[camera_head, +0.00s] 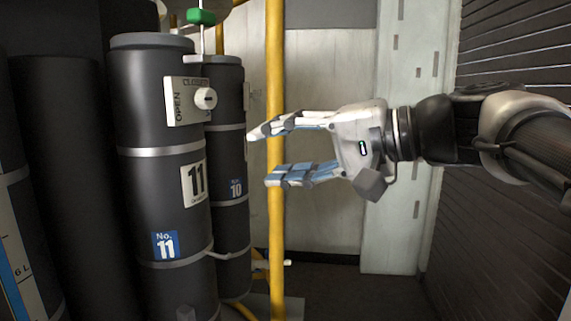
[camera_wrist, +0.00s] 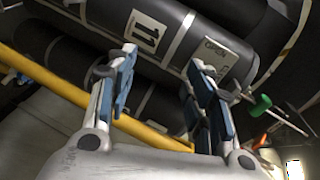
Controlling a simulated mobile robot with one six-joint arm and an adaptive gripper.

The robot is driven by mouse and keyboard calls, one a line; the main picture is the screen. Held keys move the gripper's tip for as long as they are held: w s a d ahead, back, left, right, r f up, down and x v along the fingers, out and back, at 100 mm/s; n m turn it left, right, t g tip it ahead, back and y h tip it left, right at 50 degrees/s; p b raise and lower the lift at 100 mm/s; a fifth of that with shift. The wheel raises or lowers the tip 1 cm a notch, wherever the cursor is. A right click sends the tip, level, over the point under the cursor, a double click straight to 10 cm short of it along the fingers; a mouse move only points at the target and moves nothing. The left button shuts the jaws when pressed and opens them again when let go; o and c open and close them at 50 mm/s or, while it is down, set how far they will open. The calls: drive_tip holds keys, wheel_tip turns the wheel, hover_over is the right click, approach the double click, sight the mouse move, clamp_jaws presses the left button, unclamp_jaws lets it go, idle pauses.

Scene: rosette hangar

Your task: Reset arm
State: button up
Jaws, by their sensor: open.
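My gripper (camera_head: 262,157) is open and empty in the head view, pointing left from the arm that comes in at the right edge. In that view its fingers overlap the yellow pole and reach toward the dark cylinders. In the wrist view my gripper (camera_wrist: 163,75) shows two blue-padded fingers spread apart, with nothing between them but the background. I cannot tell the exact gap between the fingertips and the cylinders.
Dark cylinder 11 (camera_head: 150,185) and cylinder 10 (camera_head: 232,160) stand at left. A green handle (camera_head: 201,17) is above them; it also shows in the wrist view (camera_wrist: 260,105). A yellow pole (camera_head: 275,230) stands behind my fingers. A slatted wall (camera_head: 510,60) is at right.

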drive_tip(key=s+d+f+g+h, duration=0.15)
drive_tip(key=s+f+h, duration=0.35)
drive_tip(key=f, duration=0.5)
drive_tip(key=s+d+f+h, duration=0.3)
drive_tip(key=s+f, duration=0.3)
drive_tip(key=f, duration=0.5)
drive_tip(key=s+d+f+n+h, duration=0.1)
drive_tip(key=s+d+f+h, duration=0.2)
drive_tip(key=s+d+f, duration=0.2)
drive_tip(key=s+d+f+n+h, duration=0.1)
drive_tip(key=s+d+f+h, duration=0.1)
drive_tip(key=s+d+f, duration=0.3)
wheel_tip(320, 180, down, 4)
drive_tip(key=shift+n+g+h, duration=0.4)
drive_tip(key=shift+g, duration=0.05)
drive_tip(key=shift+d, duration=0.1)
